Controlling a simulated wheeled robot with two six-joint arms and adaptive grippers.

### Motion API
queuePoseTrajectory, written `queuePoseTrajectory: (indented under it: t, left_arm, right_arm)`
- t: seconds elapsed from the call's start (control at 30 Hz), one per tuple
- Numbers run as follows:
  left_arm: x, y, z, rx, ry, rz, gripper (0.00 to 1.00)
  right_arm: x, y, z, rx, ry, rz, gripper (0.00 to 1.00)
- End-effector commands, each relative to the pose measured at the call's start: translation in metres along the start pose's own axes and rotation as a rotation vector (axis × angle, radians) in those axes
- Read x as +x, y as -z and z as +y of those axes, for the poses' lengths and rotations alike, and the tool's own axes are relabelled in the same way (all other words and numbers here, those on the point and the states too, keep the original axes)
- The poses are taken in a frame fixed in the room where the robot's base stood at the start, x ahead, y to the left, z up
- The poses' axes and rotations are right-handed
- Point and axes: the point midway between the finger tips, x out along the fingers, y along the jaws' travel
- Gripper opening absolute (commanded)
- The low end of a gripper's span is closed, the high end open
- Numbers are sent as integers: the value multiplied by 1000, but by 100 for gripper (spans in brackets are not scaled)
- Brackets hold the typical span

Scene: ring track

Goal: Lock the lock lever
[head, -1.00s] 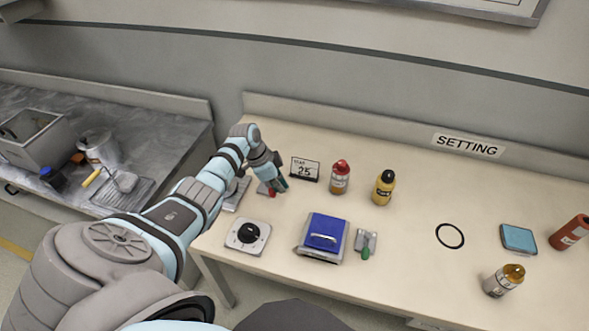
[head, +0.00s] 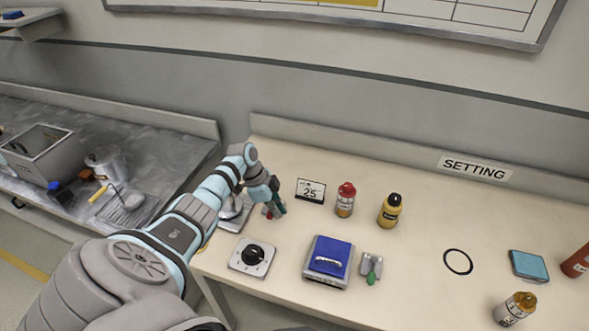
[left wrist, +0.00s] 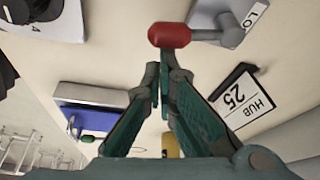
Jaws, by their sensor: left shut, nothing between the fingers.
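The lock lever's red knob (left wrist: 170,35) shows just beyond my left fingertips in the left wrist view. Its grey arm runs right to a grey base plate (left wrist: 232,35) with a partly cut-off label reading "LO". In the head view the base plate (head: 229,222) lies at the table's left end, partly hidden by my arm. The red knob (head: 267,211) shows beside my left gripper (head: 277,209). The left gripper is shut and empty, its tips (left wrist: 161,75) close together by the knob; I cannot tell whether they touch it. My right gripper is not in view.
A "HUB 25" sign (head: 310,191) stands right of the gripper. A dial box (head: 242,263) and a blue-topped box (head: 329,257) sit nearer the front edge. A red-capped bottle (head: 345,202) and a yellow bottle (head: 390,212) stand further right.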

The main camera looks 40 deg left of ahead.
Motion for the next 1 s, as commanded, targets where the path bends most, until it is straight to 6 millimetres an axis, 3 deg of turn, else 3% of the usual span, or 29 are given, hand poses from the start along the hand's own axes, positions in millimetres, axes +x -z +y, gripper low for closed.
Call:
queuePoseTrajectory:
  t: [0.33, 0.7, 1.0]
  left_arm:
    - [-9, 2, -1, 0, 0, 0, 0]
    - [-80, 11, -6, 8, -2, 0, 0]
    - [-96, 14, -8, 18, -7, 0, 0]
  right_arm:
    - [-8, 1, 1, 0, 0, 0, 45]
    - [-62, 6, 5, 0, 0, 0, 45]
    - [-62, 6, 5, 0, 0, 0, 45]
